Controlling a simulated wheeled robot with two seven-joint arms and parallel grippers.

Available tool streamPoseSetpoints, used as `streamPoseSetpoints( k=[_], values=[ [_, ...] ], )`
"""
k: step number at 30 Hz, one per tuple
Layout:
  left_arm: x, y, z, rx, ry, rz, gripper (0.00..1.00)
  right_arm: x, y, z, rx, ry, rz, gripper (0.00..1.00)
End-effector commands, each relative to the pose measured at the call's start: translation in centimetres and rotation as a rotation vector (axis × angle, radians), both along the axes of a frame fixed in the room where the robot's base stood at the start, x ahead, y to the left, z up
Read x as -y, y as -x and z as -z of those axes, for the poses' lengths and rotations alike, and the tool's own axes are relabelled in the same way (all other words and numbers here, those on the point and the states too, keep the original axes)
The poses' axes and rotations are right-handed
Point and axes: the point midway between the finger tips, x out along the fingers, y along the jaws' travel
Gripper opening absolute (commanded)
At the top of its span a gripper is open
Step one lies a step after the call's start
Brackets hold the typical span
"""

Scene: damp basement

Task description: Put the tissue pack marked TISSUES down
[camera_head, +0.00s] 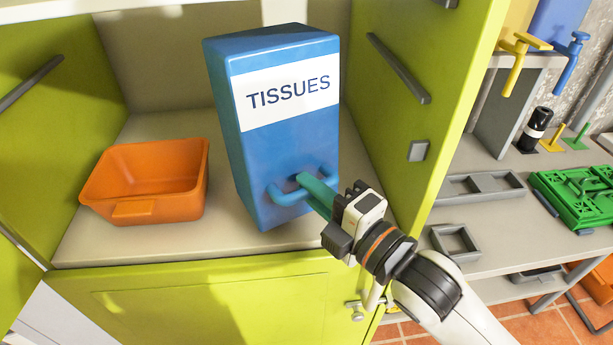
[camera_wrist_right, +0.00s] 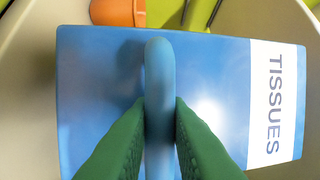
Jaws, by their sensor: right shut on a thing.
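The tissue pack (camera_head: 285,165) is a tall blue box with a white TISSUES label and a blue handle low on its front. It stands slightly tilted in the picture, inside the green cabinet over the shelf (camera_head: 228,235). I cannot tell whether its base touches the shelf. My right gripper (camera_head: 308,186) has its green fingers shut on the handle. The right wrist view shows both fingers (camera_wrist_right: 160,120) on either side of the handle bar, with the pack (camera_wrist_right: 100,85) behind. My left gripper is not in view.
An orange bin (camera_head: 150,190) sits on the shelf to the left of the pack. The green cabinet wall (camera_head: 415,100) stands close on the right. A grey side shelf holds grey trays (camera_head: 480,187), a green crate (camera_head: 580,195) and a black bottle (camera_head: 535,130).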

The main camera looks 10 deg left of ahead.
Motion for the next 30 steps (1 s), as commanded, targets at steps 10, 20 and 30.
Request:
streamPoseSetpoints(
  k=[10, 20, 30],
  values=[
    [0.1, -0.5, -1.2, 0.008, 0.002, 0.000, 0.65, -1.9, -6.6, -0.4, 0.005, -0.004, 0.000, 0.00],
    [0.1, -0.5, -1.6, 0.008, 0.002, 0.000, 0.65, -2.0, -7.1, 2.9, 0.000, -0.003, 0.000, 0.00],
    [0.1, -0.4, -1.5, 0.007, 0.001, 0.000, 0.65, -2.0, -7.1, 3.8, -0.005, 0.004, 0.000, 0.26]
  ],
)
